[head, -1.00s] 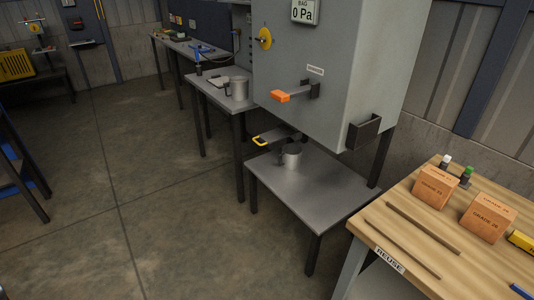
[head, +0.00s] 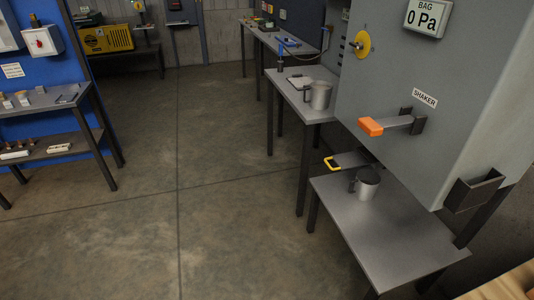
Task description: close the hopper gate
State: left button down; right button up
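The hopper is a large grey cabinet (head: 425,75) on the right of the head view. A flat grey slide plate (head: 352,159) with a yellow loop handle (head: 331,164) sticks out to the left below it; this looks like the gate. A grey metal mug (head: 367,184) stands on the low table (head: 400,240), just in front of the plate. The mug hides part of the area under the hopper. Neither of my grippers is in view.
An orange-ended lever (head: 371,127) by the SHAKER label and a dark open holder (head: 474,190) project from the cabinet. Another mug (head: 318,95) stands on the table behind. The floor (head: 235,225) left of the tables is clear. A shelf bench (head: 60,105) stands far left.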

aim_at(353, 159)
jog(key=u, duration=0.1)
jog(key=i, duration=1.05)
jog(key=z, duration=0.4)
